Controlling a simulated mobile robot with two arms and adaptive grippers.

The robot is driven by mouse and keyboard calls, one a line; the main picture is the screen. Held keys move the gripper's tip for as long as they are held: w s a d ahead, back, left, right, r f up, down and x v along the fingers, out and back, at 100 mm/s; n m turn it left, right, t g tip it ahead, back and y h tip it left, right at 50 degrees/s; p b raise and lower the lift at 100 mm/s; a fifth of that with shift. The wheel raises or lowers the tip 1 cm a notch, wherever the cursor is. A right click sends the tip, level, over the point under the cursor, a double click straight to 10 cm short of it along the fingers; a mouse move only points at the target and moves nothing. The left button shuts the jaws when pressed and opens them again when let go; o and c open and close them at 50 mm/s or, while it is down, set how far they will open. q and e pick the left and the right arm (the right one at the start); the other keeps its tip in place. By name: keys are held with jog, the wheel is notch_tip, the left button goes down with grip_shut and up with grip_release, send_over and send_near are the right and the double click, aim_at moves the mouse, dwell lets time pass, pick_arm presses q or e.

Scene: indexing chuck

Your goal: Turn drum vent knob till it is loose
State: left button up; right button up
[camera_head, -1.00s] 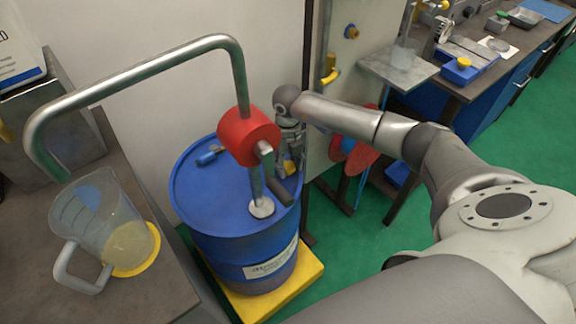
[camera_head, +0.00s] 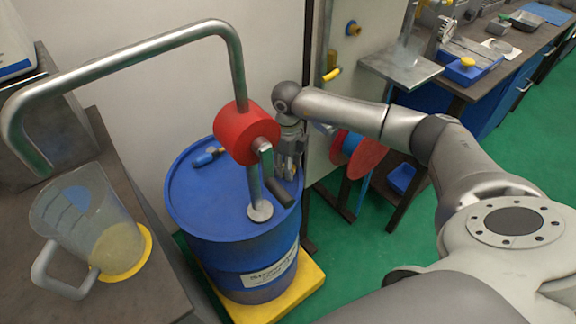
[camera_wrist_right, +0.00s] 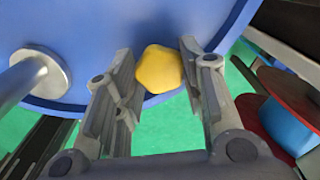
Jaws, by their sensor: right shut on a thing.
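The blue drum (camera_head: 205,195) stands upright with a red hand pump (camera_head: 246,132) on its lid. The drum vent knob (camera_wrist_right: 158,69) is a yellow, rounded piece near the rim of the drum lid, in the upper middle of the right wrist view. My right gripper (camera_wrist_right: 157,62) is shut on the knob, with one finger on each side of it. In the head view my right gripper (camera_head: 289,170) points down at the drum's right rim, just behind the pump crank, and the knob is hidden there. My left gripper is out of view.
The pump's crank handle (camera_head: 280,192) hangs close to my right gripper. A clear jug (camera_head: 85,222) stands on the bench at left. A red and blue reel (camera_head: 362,152) is to the right. The drum rests on a yellow base (camera_head: 302,284).

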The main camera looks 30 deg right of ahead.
dwell(0.4)
jog(key=o, duration=1)
jog(key=shift+o, duration=0.2)
notch_tip(320, 180, up, 12)
jog(key=shift+c, duration=0.2)
